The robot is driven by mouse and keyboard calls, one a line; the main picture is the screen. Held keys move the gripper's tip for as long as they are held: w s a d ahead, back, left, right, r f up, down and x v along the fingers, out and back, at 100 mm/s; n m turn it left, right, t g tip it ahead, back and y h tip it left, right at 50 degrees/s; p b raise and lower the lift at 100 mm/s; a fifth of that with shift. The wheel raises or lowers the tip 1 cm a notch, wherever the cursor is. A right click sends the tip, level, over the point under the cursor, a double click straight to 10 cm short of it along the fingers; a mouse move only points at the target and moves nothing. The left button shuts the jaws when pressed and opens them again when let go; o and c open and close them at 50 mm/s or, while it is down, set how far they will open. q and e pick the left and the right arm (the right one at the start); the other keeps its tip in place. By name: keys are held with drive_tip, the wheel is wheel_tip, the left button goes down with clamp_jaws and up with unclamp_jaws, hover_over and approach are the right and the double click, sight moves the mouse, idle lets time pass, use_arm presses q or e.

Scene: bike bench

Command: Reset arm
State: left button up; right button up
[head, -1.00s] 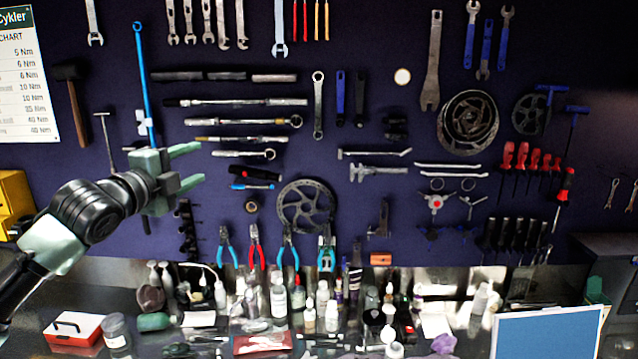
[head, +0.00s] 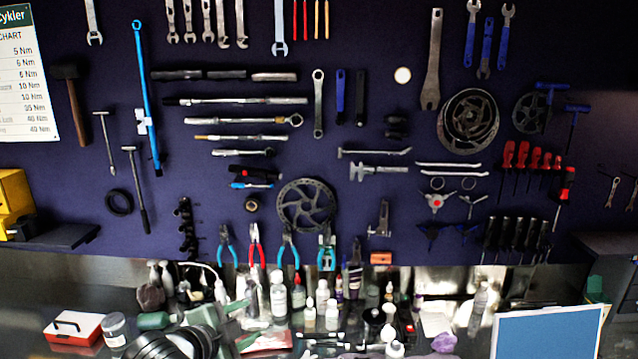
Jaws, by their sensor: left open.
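My left gripper (head: 247,322) is low in the head view, at the bottom edge left of centre. Its two pale green fingers are spread apart and point right, with nothing visible between them. Behind the fingers, my black wrist shows at the bottom edge; the rest of the arm is out of frame. The gripper overlaps the cluttered bench top in the picture, near the white bottles (head: 278,297) and a red flat packet (head: 270,341). I cannot tell whether it touches any of them. My right gripper is not in view.
A dark blue tool wall (head: 375,225) carries wrenches, pliers, screwdrivers and a chainring (head: 306,205). Several bottles crowd the bench. A red and white box (head: 73,327) stands at left, a blue panel (head: 547,335) at right. The space before the wall is clear.

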use_arm(q)
drive_tip(key=s+f+n+g+y, duration=0.2)
drive_tip(key=s+f+n+g, duration=0.3)
drive_tip(key=s+f, duration=0.9)
drive_tip(key=s+a+f+n+g+y, duration=0.1)
drive_tip(key=s+a+f+n, duration=0.15)
drive_tip(key=s, duration=0.45)
drive_tip(key=s+a+f+n+g+y, duration=0.1)
drive_tip(key=s+f+n, duration=0.15)
drive_tip(key=s, duration=0.45)
drive_tip(key=s+a+f+n+g, duration=0.1)
drive_tip(key=s+a+n, duration=0.15)
drive_tip(key=s, duration=0.45)
wheel_tip(320, 180, down, 35)
drive_tip(key=s+g+b, duration=0.2)
drive_tip(key=b, duration=0.6)
drive_tip(key=s+a+f+b, duration=0.1)
drive_tip(key=s+f+b, duration=0.1)
drive_tip(key=s+f, duration=0.6)
drive_tip(key=s+a+f+b, duration=0.1)
drive_tip(key=s+f+b, duration=0.2)
drive_tip(key=s+f, duration=0.5)
wheel_tip(320, 180, down, 5)
drive_tip(key=shift+a+f+g+y+b, duration=0.1)
drive_tip(key=shift+a+g+y+b, duration=0.2)
drive_tip(key=shift+g, duration=0.1)
drive_tip(key=shift+s, duration=0.1)
